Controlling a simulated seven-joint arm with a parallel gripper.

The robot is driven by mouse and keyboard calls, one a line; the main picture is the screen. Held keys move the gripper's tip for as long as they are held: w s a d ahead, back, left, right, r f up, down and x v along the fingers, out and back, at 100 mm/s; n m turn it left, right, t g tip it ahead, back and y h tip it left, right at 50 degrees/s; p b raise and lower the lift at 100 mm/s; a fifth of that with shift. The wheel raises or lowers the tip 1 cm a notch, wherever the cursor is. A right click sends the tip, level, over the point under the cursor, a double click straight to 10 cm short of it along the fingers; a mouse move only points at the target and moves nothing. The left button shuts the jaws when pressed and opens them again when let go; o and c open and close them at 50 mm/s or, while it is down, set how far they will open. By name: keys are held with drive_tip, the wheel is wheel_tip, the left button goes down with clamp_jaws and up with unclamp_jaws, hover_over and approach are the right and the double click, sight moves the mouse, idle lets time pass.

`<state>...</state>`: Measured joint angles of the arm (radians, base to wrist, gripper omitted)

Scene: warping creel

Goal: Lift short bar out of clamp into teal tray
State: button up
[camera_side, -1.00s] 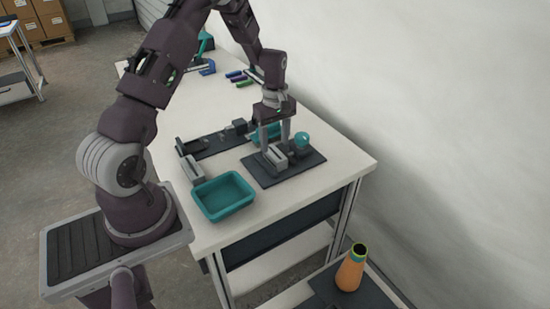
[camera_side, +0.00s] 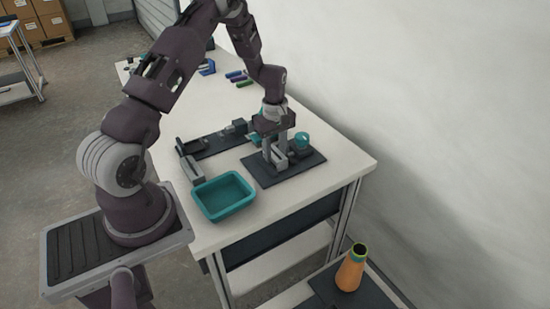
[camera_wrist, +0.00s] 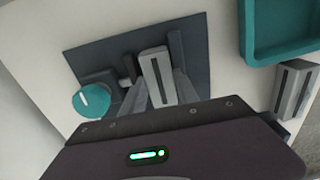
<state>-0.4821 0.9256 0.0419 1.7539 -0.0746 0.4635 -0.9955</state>
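The clamp stands on a dark base plate (camera_side: 303,170) near the table's right end.
A separate grey slotted block (camera_side: 193,170) stands behind the tray; it also shows in the wrist view (camera_wrist: 293,90). A long dark fixture (camera_side: 210,145) lies further back. Coloured tools (camera_side: 238,77) lie near the wall. Bare white tabletop surrounds the tray's front.

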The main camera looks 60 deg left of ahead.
sight(275, 153)
clamp_jaws()
drive_tip(key=shift+r, duration=0.2)
drive_tip(key=shift+r, duration=0.4)
drive_tip(key=shift+r, duration=1.6)
